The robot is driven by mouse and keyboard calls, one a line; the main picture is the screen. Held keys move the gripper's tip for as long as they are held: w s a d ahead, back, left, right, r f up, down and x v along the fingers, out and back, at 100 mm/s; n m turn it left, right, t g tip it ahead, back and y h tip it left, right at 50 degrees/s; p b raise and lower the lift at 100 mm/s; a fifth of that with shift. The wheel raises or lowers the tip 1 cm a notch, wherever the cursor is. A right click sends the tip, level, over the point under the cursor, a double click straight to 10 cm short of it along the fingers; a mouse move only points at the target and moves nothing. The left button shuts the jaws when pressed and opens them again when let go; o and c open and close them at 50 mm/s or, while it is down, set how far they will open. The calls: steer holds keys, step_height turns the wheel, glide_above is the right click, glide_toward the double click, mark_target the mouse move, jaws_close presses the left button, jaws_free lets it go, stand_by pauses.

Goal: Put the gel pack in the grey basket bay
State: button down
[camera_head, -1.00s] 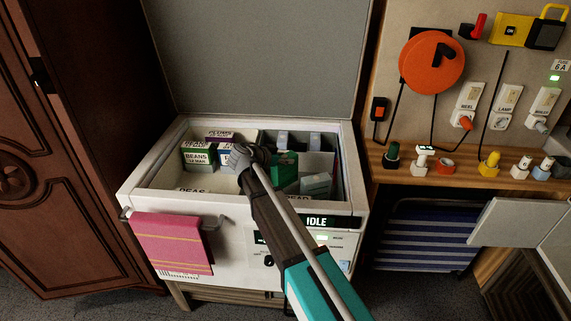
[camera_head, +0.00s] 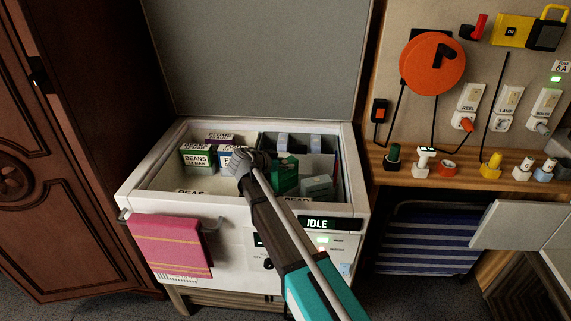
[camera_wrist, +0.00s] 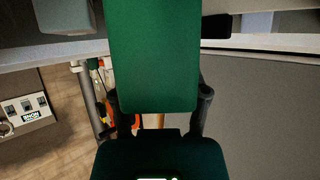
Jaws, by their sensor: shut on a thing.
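My gripper (camera_head: 268,160) reaches into the open chest freezer and is shut on a green flat pack with rounded corners, apparently the gel pack (camera_head: 286,178). In the wrist view the green pack (camera_wrist: 153,55) fills the space between the finger linkages (camera_wrist: 160,105); the fingertips are hidden behind it. In the head view the pack hangs at the grey basket bay (camera_head: 323,159), the right-hand part of the freezer. Its lower end is partly hidden, so I cannot tell whether it touches the bay floor.
Boxes marked BEANS (camera_head: 197,158) and others stand in the left bay. Light grey blocks (camera_head: 317,186) stand in the right bay. The freezer lid (camera_head: 260,60) is raised behind. A pink towel (camera_head: 170,244) hangs on the front handle. A bench with plugs (camera_head: 455,172) stands right.

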steer(key=shift+c, duration=0.4)
jaws_free()
steer(key=shift+r, duration=0.2)
steer(key=shift+r+p, duration=0.4)
steer(key=shift+p, duration=0.25)
steer(key=shift+s+a+r, duration=0.1)
steer(key=shift+s+r, duration=0.05)
steer(key=shift+r, duration=0.1)
steer(key=p+v, duration=0.5)
steer(key=v, duration=0.6)
steer(key=shift+s+a, duration=0.15)
steer(key=shift+a, duration=0.1)
steer(key=shift+d, duration=0.1)
